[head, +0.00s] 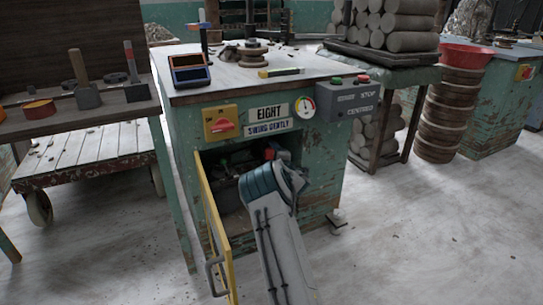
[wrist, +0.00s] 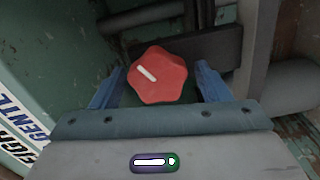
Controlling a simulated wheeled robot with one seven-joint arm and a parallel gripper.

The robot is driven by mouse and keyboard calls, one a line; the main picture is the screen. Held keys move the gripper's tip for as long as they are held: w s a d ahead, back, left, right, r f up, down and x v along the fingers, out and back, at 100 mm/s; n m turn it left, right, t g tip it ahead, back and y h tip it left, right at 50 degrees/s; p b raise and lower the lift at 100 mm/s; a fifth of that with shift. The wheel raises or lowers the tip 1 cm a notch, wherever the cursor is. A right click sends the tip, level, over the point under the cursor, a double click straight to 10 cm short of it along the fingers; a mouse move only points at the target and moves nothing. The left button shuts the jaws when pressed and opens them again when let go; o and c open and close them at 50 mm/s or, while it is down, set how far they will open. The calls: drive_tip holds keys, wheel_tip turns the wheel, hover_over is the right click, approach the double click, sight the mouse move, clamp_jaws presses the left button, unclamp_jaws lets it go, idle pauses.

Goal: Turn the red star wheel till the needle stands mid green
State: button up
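The red star wheel (wrist: 157,76) fills the middle of the wrist view, with a white bar on its face slanting from upper left to lower right. My gripper (wrist: 162,70) is open, its blue fingers on either side of the wheel with a gap at each side. In the head view a bit of red, likely the wheel (head: 269,153), shows inside the open cabinet just beyond my wrist; the fingers are hidden there. The round gauge (head: 304,107) is on the cabinet front, right of the "EIGHT" plate. Its needle is too small to read surely.
The yellow cabinet door (head: 213,225) stands open left of my arm. Dark pipes and blocks (wrist: 200,48) lie close behind the wheel. A grey button box (head: 349,98) juts from the bench's right front.

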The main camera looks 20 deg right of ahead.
drive_tip(key=shift+s, duration=0.1)
drive_tip(key=s+p, duration=0.4)
drive_tip(key=s, duration=0.9)
drive_tip(key=shift+s+d+p, duration=0.2)
drive_tip(key=shift+s+p, duration=0.1)
drive_tip(key=shift+p, duration=0.05)
drive_tip(key=s+a+r+m+g+h+p, duration=0.3)
drive_tip(key=r+m+p, duration=0.45)
drive_tip(key=r, duration=0.75)
drive_tip(key=s+a+r+m+g+h+p, duration=0.1)
drive_tip(key=s+a+r+m+g+p, duration=0.25)
drive_tip(key=r+p, duration=0.95)
drive_tip(key=s+a+r+m+g+y+p, duration=0.1)
drive_tip(key=s+a+r+m+g+p, duration=0.1)
drive_tip(key=s+a+r+p, duration=0.3)
drive_tip(key=s+a+r+m+g+y+p, duration=0.1)
drive_tip(key=s+a+r+m+g+p, duration=0.1)
drive_tip(key=s+a+r+p, duration=0.4)
drive_tip(key=s+a+r+m+g+y+p, duration=0.1)
drive_tip(key=s+a+r+g+p, duration=0.3)
drive_tip(key=s+r, duration=0.9)
drive_tip(key=s+a+p, duration=0.2)
drive_tip(key=s+a, duration=0.1)
drive_tip(key=s, duration=0.6)
drive_tip(key=shift+s+a+m+g, duration=0.2)
drive_tip(key=shift+a+m+g, duration=0.05)
drive_tip(key=shift+m+g, duration=0.15)
